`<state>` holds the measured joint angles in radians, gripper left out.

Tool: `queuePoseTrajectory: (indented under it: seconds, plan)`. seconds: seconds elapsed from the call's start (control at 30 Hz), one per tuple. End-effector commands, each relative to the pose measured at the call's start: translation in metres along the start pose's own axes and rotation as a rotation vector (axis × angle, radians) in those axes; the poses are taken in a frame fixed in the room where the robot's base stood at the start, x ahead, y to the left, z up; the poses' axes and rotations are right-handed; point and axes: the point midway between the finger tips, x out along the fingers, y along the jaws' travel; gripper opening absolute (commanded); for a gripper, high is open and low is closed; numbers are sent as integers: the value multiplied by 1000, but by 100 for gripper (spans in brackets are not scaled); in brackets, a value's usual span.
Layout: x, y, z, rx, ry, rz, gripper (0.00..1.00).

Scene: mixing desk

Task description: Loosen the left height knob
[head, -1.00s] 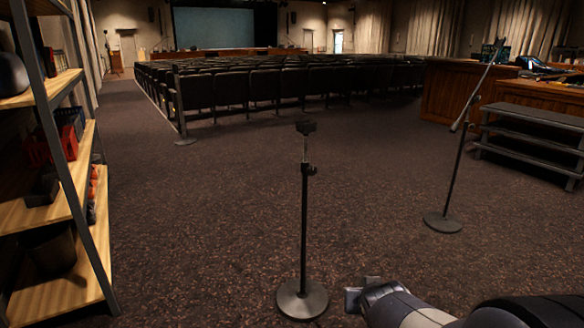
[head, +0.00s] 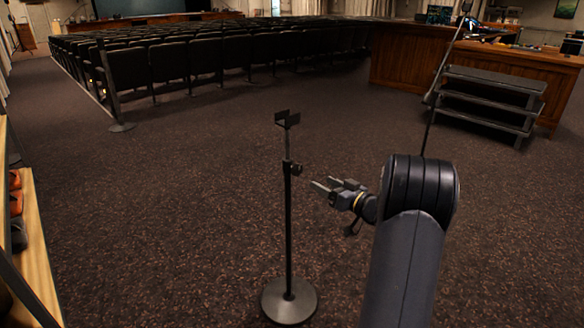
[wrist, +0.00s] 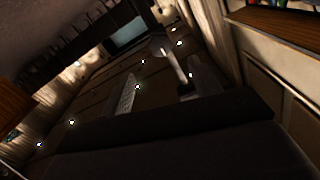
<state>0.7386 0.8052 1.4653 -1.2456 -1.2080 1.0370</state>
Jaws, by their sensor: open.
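A black stand (head: 288,225) with a round base and a U-shaped cradle on top stands upright on the carpet in the head view. Its small dark height knob (head: 296,169) sticks out on the right side of the pole, below the cradle. My gripper (head: 325,186) is open and empty, just right of the knob and slightly lower in the picture. Its fingers point left towards the pole, and a gap shows between them and the knob. I cannot make out the knob in the dark, tilted wrist view.
A boom microphone stand (head: 432,98) stands behind my arm at the right. Rows of seats (head: 200,55) fill the back. A shelf (head: 35,255) is at the left edge. Carpet around the stand is clear.

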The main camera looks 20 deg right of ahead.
Motion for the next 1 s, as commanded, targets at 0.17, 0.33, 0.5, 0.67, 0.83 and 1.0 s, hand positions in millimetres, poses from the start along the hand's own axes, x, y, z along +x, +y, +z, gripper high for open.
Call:
queuePoseTrajectory:
  seconds: [0.17, 0.33, 0.5, 0.67, 0.83, 1.0]
  plan:
    - [28, -1, 3, -3, 0, -4, 59]
    - [61, -1, 3, -3, 1, -3, 59]
    - [88, -1, 2, -2, 0, -1, 59]
    - [101, 0, 1, -3, 0, 1, 59]
    - [104, -1, 0, -1, 1, 2, 59]
    - [104, -1, 0, -1, 1, 2, 58]
